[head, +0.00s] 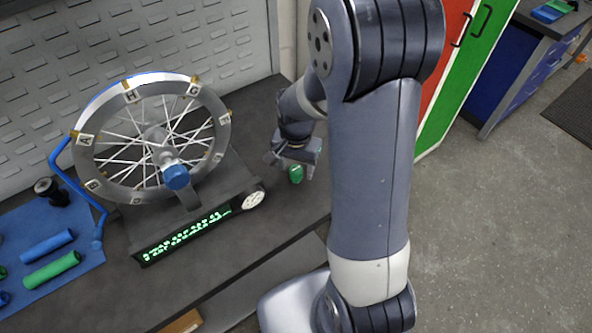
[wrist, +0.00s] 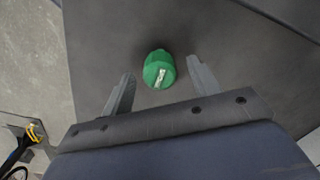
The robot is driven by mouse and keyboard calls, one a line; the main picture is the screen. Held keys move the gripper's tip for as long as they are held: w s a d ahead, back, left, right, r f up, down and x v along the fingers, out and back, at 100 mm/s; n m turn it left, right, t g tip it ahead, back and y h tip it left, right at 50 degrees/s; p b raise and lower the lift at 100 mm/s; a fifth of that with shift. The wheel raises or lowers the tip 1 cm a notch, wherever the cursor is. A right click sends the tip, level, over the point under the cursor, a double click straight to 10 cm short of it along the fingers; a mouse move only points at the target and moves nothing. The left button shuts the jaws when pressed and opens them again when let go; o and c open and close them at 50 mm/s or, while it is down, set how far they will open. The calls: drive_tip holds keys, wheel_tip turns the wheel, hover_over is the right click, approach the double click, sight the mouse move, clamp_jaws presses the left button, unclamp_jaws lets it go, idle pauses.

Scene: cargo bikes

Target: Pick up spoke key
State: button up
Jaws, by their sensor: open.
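The spoke key looks like a small green rounded piece with a pale slot in its top. In the head view the spoke key (head: 296,174) is on the dark bench, right of the wheel stand. My gripper (head: 291,166) is just above and beside it, partly hiding it. In the wrist view the spoke key (wrist: 159,70) lies between and slightly beyond the two open fingers of my gripper (wrist: 160,82). I see a gap on both sides of it, and the jaws are empty.
A spoked wheel (head: 188,98) with lettered tags stands in a truing stand with a green-lit display (head: 188,237). A blue mat (head: 84,268) with grips lies at left. The bench (head: 262,112) is clear around the key, and its edge is near.

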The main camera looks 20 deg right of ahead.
drive_tip(key=shift+f, duration=0.9)
drive_tip(key=c, duration=1.1)
